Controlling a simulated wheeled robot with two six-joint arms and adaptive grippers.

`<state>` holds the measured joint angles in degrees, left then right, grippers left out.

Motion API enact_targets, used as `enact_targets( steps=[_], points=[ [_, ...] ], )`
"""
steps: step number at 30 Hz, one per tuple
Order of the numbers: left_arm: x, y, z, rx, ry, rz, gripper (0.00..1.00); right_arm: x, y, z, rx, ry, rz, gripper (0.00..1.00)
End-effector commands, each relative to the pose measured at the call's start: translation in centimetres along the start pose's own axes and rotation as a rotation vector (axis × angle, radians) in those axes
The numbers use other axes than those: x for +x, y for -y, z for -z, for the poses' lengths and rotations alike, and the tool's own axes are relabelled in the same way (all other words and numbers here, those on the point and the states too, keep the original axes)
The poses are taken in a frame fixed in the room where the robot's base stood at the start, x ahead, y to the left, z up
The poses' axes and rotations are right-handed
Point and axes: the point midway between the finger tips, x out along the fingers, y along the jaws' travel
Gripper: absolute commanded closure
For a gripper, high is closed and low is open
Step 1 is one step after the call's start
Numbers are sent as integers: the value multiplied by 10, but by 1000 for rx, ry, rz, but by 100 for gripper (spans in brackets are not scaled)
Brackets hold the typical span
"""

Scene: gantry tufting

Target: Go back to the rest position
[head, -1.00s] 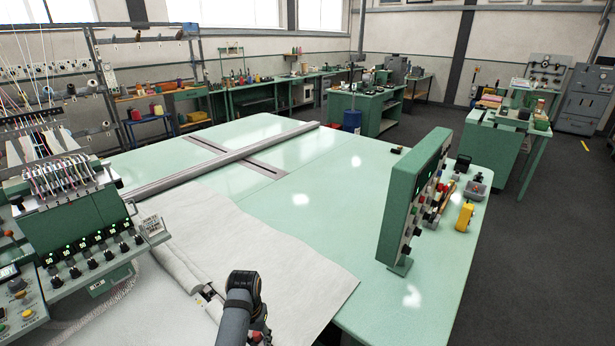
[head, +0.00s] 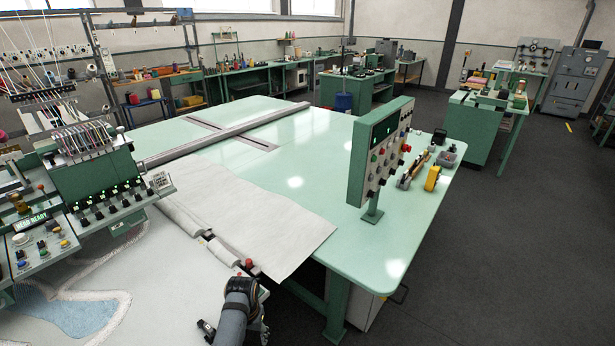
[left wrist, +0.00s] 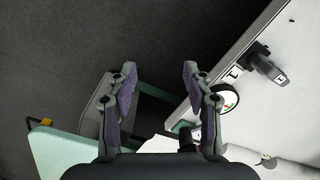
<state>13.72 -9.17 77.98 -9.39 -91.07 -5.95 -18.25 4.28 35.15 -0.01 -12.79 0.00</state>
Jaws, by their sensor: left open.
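My left gripper shows in the left wrist view (left wrist: 157,72), its two purple-grey fingers spread apart with nothing between them. Dark floor lies beyond the fingertips. In the head view my left arm comes up from the bottom edge, beside the front edge of the white cloth; the wrist hides most of the fingers. The white cloth (head: 255,215) lies over the pale green table (head: 345,215), with a roll or bar along its near edge. At lower left, the backing (head: 150,285) carries a tufted blue patch (head: 75,312). My right gripper is not in view.
A green control panel (head: 378,150) stands on the table's right side, with a yellow tool (head: 433,178) beside it. The tufting head (head: 95,180) and its console (head: 35,240) are at left. A small black device (head: 207,327) lies near my wrist. Open floor (head: 500,260) is at right.

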Motion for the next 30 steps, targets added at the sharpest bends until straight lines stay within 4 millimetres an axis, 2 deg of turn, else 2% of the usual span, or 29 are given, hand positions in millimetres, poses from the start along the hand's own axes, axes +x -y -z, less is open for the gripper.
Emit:
enact_targets(
  steps=[1,7,11,14,15,17,18,21,24,25,27,30],
  points=[
    [19,2,-7,-1,5,3,49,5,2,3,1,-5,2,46],
    [97,7,-39,-8,-4,9,49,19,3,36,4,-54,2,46],
    [164,13,-78,-15,-9,15,49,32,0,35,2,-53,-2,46],
    [230,20,-129,-28,-15,20,49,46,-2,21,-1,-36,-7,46],
    [257,24,-155,-35,-18,22,49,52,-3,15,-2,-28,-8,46],
    [294,30,-195,-47,-25,27,49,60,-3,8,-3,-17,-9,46],
    [315,34,-223,-55,-31,31,49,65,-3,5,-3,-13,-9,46],
    [356,44,-292,-76,-43,43,49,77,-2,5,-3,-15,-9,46],
    [380,54,-350,-92,-57,56,49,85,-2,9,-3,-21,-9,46],
    [385,57,-363,-96,-62,60,49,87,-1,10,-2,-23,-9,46],
    [391,62,-387,-103,-70,67,49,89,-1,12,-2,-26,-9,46],
    [394,65,-404,-109,-79,72,49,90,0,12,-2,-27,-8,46]
  ],
)
